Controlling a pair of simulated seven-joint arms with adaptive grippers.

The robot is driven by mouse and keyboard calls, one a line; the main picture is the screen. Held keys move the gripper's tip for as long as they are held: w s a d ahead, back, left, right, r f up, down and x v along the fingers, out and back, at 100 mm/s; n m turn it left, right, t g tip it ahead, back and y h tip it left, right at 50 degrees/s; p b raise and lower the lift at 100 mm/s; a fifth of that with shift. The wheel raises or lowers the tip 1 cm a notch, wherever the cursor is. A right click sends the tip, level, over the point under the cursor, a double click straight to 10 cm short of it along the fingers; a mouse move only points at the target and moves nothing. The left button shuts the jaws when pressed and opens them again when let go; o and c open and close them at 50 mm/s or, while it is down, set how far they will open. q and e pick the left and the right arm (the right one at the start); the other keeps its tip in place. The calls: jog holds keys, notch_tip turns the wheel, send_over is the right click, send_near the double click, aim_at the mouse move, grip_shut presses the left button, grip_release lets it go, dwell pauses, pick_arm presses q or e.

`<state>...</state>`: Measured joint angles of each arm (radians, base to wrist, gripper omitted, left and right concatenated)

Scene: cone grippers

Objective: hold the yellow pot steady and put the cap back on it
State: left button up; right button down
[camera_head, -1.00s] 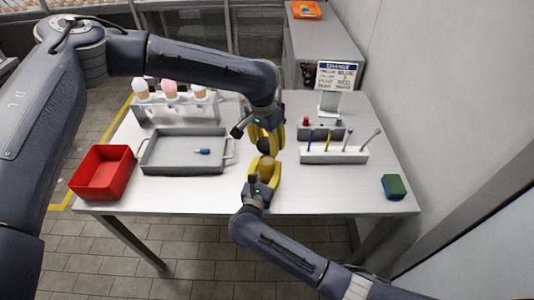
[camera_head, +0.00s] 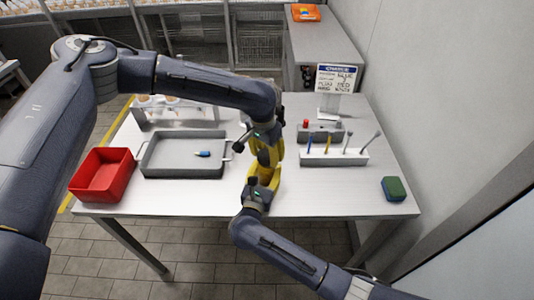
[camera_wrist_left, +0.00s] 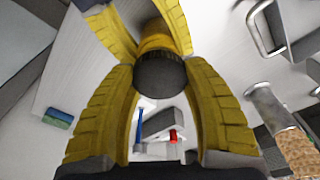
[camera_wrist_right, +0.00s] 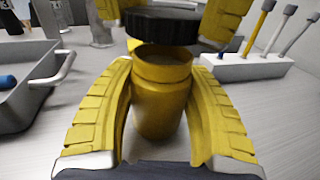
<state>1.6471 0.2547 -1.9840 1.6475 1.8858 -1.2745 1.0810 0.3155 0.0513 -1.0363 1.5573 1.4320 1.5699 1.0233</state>
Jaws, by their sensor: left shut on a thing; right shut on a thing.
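The yellow pot (camera_wrist_right: 160,105) stands upright between the fingers of my right gripper (camera_wrist_right: 163,100), which is shut on it; its open mouth faces up. My left gripper (camera_head: 264,150) is shut on the black cap (camera_wrist_left: 161,73) and holds it just above the pot. In the right wrist view the cap (camera_wrist_right: 162,25) is over the far side of the mouth, and part of the opening shows below it. In the head view the grippers hide the cap and most of the pot.
A grey tray (camera_head: 183,174) with a small blue item (camera_head: 202,154) and a red bin (camera_head: 103,174) are left. A white rack (camera_head: 334,158) of tools stands right, with a green-blue block (camera_head: 394,188) farther right. A cone stand (camera_head: 177,114) is behind.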

aim_at(267, 171)
pick_arm(q)
jog(key=shift+f, duration=0.75)
jog(key=shift+f, duration=0.6)
dwell(0.3)
